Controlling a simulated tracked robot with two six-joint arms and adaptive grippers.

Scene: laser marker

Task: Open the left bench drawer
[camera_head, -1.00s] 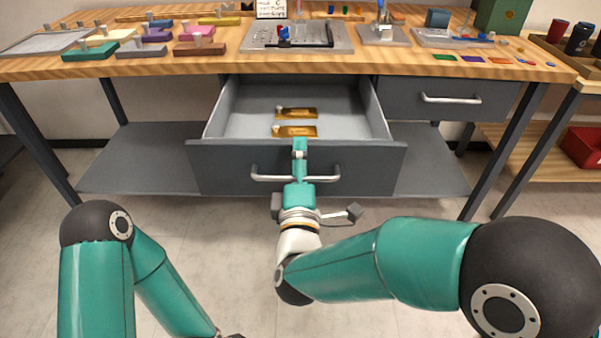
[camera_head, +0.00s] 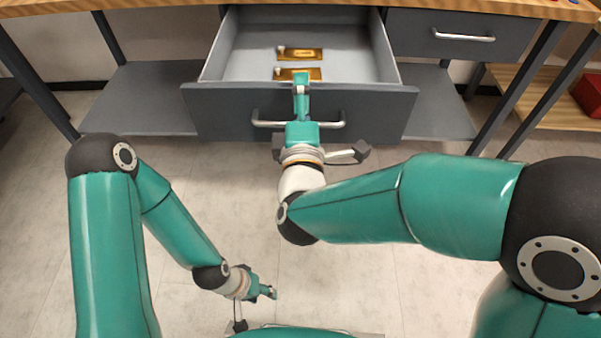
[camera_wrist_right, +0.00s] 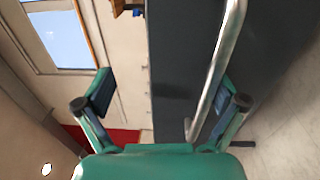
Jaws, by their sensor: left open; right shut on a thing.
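The left bench drawer (camera_head: 225,112) is grey and stands pulled out under the bench, its inside showing in the head view. Its metal bar handle (camera_head: 262,123) runs along the front. My right gripper (camera_head: 301,93) is at the middle of this handle, shut on it. In the right wrist view the handle (camera_wrist_right: 222,62) runs between the fingers, close to the right-hand one. My left gripper (camera_head: 268,292) is open and empty, low in the head view, well away from the drawer.
Two brass plates (camera_head: 300,54) lie inside the drawer. A second drawer (camera_head: 463,22) to the right is closed. A grey lower shelf (camera_head: 140,100) lies behind the drawer. Floor in front is clear.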

